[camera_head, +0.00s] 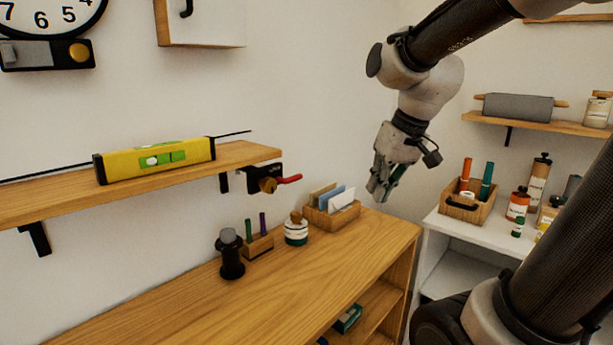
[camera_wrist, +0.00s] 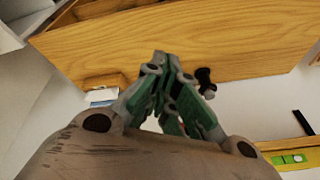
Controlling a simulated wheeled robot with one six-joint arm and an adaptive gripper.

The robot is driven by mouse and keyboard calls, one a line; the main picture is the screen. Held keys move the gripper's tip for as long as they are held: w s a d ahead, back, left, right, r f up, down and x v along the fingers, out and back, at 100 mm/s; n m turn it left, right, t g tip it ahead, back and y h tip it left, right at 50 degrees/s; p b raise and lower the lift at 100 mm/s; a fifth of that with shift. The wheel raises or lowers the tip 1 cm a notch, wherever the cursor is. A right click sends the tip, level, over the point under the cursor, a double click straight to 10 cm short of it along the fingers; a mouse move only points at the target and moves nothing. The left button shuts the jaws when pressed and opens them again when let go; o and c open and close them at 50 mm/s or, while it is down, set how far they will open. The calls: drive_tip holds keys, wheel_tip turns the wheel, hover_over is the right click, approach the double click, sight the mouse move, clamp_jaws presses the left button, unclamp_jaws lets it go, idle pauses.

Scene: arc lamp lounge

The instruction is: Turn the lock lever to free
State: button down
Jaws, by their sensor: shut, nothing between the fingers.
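A red lever (camera_head: 290,179) sticks out to the right from a black and brass fitting (camera_head: 266,182) at the right end of the wall shelf. It appears to be the lock lever; I see no markings on it. My gripper (camera_head: 380,194) hangs right of the lever, apart from it, over the back right of the wooden cabinet. In the wrist view my gripper (camera_wrist: 172,60) has its fingers together and holds nothing.
The wall shelf (camera_head: 240,155) bears a yellow spirit level (camera_head: 155,160). Below, the cabinet top (camera_head: 190,308) holds a black grinder-like object (camera_head: 230,255), a striped jar (camera_head: 296,232) and a card box (camera_head: 332,216). A white side unit (camera_head: 460,225) with bottles stands right.

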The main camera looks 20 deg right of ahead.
sight(289, 178)
drive_tip(key=w+a+r+n+t+y, duration=0.1)
drive_tip(key=w+a+r+n, duration=0.1)
drive_tip(key=w, duration=0.4)
drive_tip(key=w+a+r+n+t+y, duration=0.1)
drive_tip(key=w+a+r+n+t, duration=0.1)
drive_tip(key=w, duration=0.4)
wheel_tip(289, 178, up, 2)
drive_tip(key=shift+w+r+n, duration=0.25)
drive_tip(key=shift+n, duration=0.45)
drive_tip(key=shift+a+f, duration=0.1)
drive_tip(key=w+r+x, duration=0.1)
drive_tip(key=x, duration=1.2)
drive_tip(key=shift+w+a+f, duration=0.15)
drive_tip(key=shift+a+f, duration=0.15)
drive_tip(key=shift+a, duration=0.2)
